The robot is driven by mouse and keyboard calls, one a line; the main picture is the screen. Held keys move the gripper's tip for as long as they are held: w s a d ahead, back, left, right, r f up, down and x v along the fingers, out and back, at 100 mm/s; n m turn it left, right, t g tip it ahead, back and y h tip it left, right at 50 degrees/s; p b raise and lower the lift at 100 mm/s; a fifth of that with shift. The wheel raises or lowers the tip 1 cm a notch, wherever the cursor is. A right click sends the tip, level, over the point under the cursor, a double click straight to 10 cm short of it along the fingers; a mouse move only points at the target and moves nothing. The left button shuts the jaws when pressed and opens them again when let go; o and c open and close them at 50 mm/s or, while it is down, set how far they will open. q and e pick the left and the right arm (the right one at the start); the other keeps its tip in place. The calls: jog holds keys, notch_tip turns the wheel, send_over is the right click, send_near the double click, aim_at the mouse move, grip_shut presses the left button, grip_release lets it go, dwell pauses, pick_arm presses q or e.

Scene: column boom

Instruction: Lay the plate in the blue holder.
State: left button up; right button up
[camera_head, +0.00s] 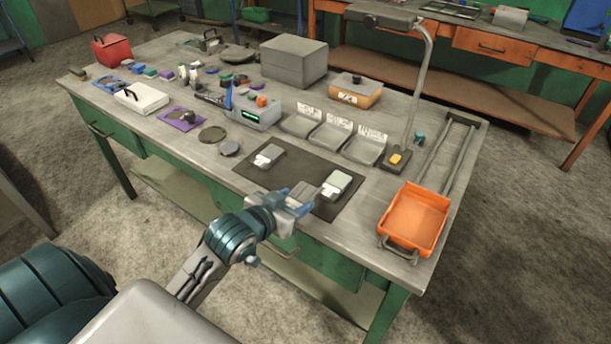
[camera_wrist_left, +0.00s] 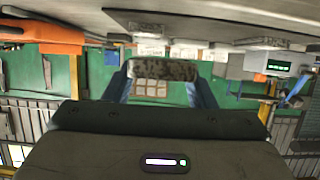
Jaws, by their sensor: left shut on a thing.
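My left gripper (camera_head: 294,203) is at the front edge of the table, beside the dark mat (camera_head: 262,179). Its blue fingers are shut on a flat, speckled grey-brown piece, seen edge-on between the fingertips in the left wrist view (camera_wrist_left: 165,70). I take this to be the plate; its full shape is hidden. A flat blue holder (camera_head: 110,85) lies at the far left of the table, well away from the gripper; its details are too small to tell. My right gripper is not in view.
Two light grey pieces (camera_head: 338,184) (camera_head: 269,155) lie on the mat. An orange tray (camera_head: 415,217) is at the right end. Grey bins (camera_head: 330,135), a lamp (camera_head: 423,75) and a green-display device (camera_head: 254,112) stand behind. A purple piece (camera_head: 172,116) and white case (camera_head: 141,97) are left.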

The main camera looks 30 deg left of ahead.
pick_arm(q)
jog(key=p, duration=0.3)
send_over(293, 178)
jog(key=shift+s+f, duration=0.1)
jog(key=shift+f, duration=0.45)
jog(key=shift+w+a+f, duration=0.1)
jog(key=shift+w, duration=0.1)
notch_tip(293, 178, down, 3)
jog(key=shift+r, duration=0.15)
jog(key=shift+f, duration=0.4)
jog(key=shift+f, duration=0.1)
jog(key=o, duration=1.4)
jog(key=shift+s, duration=0.1)
jog(key=shift+o, duration=0.2)
